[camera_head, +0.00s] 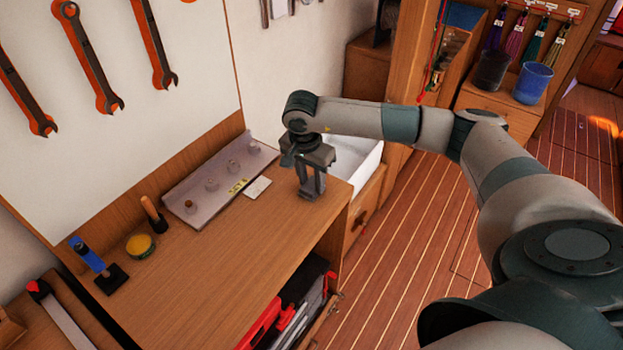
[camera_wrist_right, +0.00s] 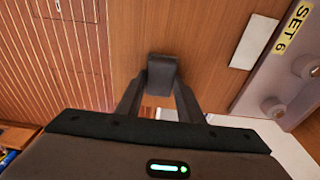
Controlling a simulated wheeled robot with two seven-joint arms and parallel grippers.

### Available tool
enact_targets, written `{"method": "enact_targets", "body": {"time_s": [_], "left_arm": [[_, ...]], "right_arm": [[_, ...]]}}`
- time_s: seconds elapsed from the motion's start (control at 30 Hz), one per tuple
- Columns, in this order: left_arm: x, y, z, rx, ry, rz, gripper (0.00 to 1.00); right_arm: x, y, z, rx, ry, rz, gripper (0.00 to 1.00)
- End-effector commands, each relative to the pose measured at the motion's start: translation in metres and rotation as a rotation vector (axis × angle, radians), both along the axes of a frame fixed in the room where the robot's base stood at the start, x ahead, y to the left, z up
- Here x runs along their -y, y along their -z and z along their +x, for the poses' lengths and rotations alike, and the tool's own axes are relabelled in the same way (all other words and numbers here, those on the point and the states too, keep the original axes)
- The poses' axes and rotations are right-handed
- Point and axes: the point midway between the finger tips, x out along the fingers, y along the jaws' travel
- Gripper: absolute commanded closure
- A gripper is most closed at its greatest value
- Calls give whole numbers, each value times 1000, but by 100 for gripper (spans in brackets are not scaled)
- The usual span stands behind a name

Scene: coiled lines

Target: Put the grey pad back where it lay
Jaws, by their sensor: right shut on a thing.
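My right gripper (camera_head: 312,178) is over the right end of the wooden workbench, pointing down. In the right wrist view its fingers (camera_wrist_right: 160,88) are shut on a dark grey block, which looks like the grey pad (camera_wrist_right: 163,70). I cannot tell from these views whether the pad touches the bench top. In the head view the fingers and the pad are hard to tell apart. My left gripper is not in view.
A grey tray marked SET 6 (camera_head: 212,183) with several small knobs lies along the wall. A white card (camera_head: 257,188) lies between it and my gripper. A white bin (camera_head: 355,160) stands beyond. A yellow tin (camera_head: 140,245) is at left. The bench's front middle (camera_head: 220,265) is clear.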

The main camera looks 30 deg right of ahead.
Motion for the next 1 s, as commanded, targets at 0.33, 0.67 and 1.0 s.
{"method": "enact_targets", "body": {"time_s": [0.33,0.67,1.0], "left_arm": [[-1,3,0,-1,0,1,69],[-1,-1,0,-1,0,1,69],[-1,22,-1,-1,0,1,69]], "right_arm": [[0,2,0,0,0,0,48],[0,-2,0,0,0,0,48],[-6,-40,0,6,-2,0,48]]}}
